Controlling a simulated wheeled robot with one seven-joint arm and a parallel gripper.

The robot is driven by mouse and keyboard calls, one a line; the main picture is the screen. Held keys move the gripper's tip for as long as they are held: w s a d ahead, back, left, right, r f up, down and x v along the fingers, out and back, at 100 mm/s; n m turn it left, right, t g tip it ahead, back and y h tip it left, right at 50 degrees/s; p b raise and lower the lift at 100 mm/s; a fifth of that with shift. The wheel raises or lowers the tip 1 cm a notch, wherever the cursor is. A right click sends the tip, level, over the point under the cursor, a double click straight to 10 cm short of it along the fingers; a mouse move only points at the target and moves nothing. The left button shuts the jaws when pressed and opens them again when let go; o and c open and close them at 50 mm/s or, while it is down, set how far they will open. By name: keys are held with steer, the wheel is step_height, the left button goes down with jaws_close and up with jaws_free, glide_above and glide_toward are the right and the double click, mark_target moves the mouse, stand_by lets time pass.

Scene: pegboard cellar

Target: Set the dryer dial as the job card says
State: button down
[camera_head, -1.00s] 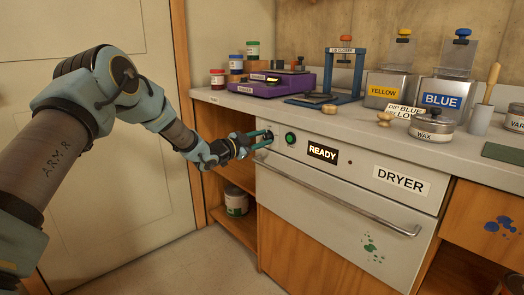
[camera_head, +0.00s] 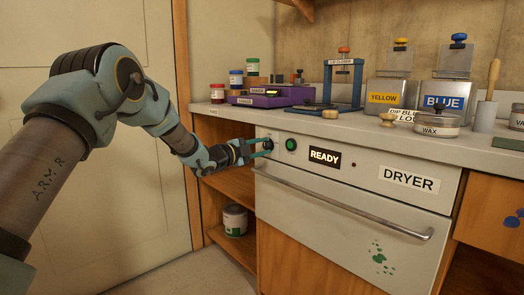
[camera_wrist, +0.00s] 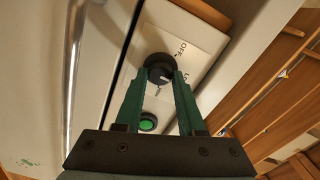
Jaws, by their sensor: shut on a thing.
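The dryer (camera_head: 340,195) is a pale front panel under the counter, with a lit READY display (camera_head: 324,157) and a DRYER label. Its black dial (camera_wrist: 160,66) sits on a white plate (camera_wrist: 186,40) in the wrist view; OFF is readable and another marking is partly hidden. My gripper (camera_wrist: 160,78) is shut on the dial, one green finger on each side. In the head view my gripper (camera_head: 262,148) reaches the dial from the left and mostly hides it. A pale mark shows on the dial, but I cannot tell its exact setting.
A green button (camera_head: 291,145) is close right of the dial; it also shows between my fingers in the wrist view (camera_wrist: 148,122). The dryer's bar handle (camera_head: 340,210) runs below. A white card reading DIP BLUE (camera_head: 403,113) is partly hidden behind the wax tin (camera_head: 437,124).

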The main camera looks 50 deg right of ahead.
steer(key=c, duration=0.5)
jaws_free()
steer(key=a, duration=1)
steer(key=shift+w+a, duration=0.3)
steer(key=shift+a, duration=0.1)
